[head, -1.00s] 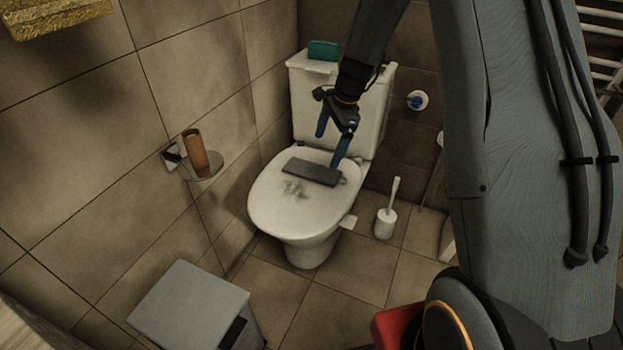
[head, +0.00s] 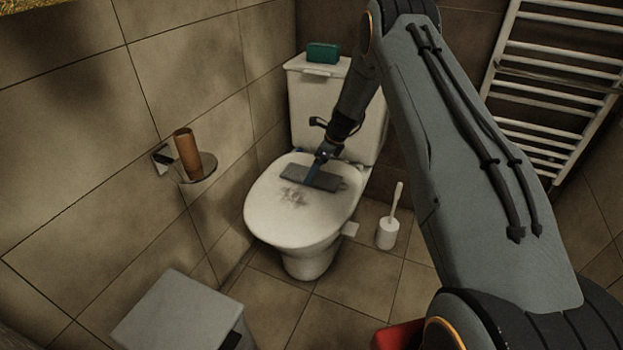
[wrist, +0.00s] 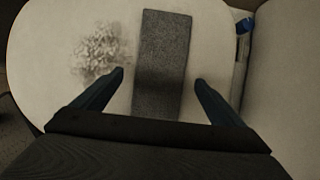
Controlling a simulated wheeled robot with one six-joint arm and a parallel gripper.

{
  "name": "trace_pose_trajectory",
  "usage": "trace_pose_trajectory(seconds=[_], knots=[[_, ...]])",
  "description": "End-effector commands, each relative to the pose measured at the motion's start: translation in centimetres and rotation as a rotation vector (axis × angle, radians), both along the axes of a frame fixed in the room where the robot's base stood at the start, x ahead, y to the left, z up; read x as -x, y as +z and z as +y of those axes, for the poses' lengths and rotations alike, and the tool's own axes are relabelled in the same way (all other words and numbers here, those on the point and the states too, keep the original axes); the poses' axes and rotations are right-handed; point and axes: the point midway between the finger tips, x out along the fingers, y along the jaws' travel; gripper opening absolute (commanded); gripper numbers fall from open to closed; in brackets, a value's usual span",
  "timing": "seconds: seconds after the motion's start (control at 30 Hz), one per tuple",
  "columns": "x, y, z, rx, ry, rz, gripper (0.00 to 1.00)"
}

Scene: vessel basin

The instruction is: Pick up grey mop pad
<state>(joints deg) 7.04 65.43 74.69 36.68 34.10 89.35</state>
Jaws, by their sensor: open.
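The grey mop pad (head: 326,180) is a flat dark rectangle lying on the closed white toilet lid (head: 275,220). It also shows in the wrist view (wrist: 161,65), running lengthwise between my fingers. My gripper (head: 312,179) is low over the pad. In the wrist view my gripper (wrist: 158,77) is open, with one blue finger on each side of the pad and a gap on both sides. The pad's near end is hidden behind my gripper's body. I cannot tell how high the fingertips are above the lid.
A dark smudge (head: 292,197) marks the lid beside the pad. The cistern (head: 304,105) stands behind, with a green box (head: 323,53) on top. A toilet brush (head: 388,232) stands on the floor at right. A brown roll (head: 187,153) sits on a wall holder, and a grey bin (head: 175,315) is in front.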

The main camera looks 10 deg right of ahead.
Motion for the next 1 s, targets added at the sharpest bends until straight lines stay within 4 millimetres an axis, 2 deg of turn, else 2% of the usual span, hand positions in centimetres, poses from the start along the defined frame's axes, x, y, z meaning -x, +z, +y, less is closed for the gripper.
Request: trace_pose_trajectory(seconds=[0.1,0.2,0.43,0.47,0.7,1.0], knots=[[-0.4,-1.6,0.6,0.0,0.001,0.001,0.92],[-0.5,-2.1,0.8,0.0,0.001,0.0,0.92],[-0.6,-2.2,0.8,0.0,0.001,0.0,0.92],[-0.6,-2.2,0.8,0.0,0.001,0.0,0.91],[-0.6,-2.2,0.8,0.0,0.001,0.0,0.5],[-0.6,-1.9,0.8,0.001,0.001,-0.001,0.48]])
